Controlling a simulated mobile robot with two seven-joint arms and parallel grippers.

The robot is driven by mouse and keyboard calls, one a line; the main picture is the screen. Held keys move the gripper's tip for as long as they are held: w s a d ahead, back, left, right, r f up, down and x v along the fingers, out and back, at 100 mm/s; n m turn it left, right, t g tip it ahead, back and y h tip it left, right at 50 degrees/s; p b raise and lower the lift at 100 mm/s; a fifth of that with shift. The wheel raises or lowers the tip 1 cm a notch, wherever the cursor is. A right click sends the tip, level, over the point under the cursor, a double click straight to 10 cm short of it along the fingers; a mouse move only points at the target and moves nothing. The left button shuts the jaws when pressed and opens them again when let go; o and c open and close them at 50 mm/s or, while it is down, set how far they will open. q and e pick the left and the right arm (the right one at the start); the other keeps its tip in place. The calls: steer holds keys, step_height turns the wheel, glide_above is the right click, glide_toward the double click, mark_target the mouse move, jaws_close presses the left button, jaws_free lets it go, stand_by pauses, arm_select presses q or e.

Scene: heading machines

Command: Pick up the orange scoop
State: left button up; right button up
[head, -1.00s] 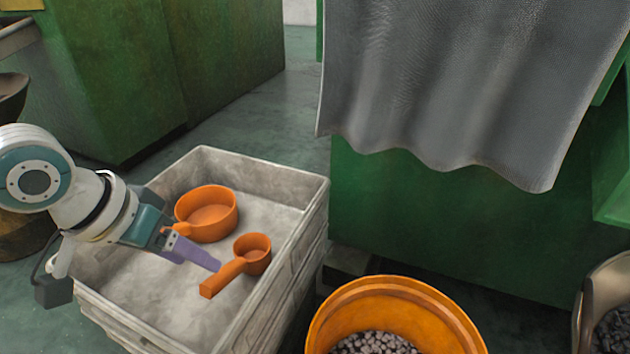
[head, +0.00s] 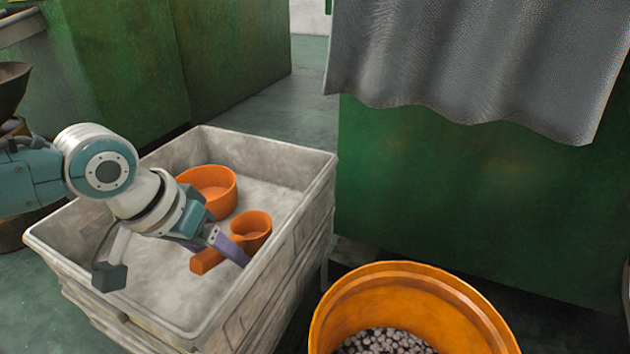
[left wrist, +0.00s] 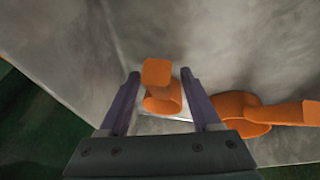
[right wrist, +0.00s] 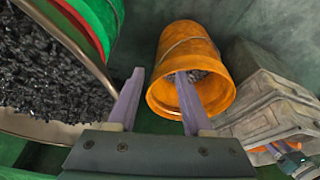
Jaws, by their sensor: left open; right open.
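Two orange scoops lie in the grey crate (head: 318,165). The smaller orange scoop (head: 252,224) has its handle pointing toward the lower left. The larger orange scoop (head: 222,178) lies behind it, partly hidden by my left arm. My left gripper (head: 236,249) is open at the smaller scoop, with a purple finger across its handle in the head view. In the left wrist view the smaller scoop (left wrist: 162,103) shows between the open fingers, with a gap on each side. The larger scoop (left wrist: 238,106) is right of the fingers. My right gripper (right wrist: 160,74) is open and empty.
An orange bucket (head: 402,284) holding grey pieces stands right of the crate. A grey curtain (head: 470,60) hangs before a green machine (head: 450,190). The right wrist view shows a bin of dark pieces (right wrist: 45,75) left of the bucket.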

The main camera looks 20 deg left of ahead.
arm_select(q)
steer(key=shift+c, duration=0.2)
jaws_close()
stand_by(0.4)
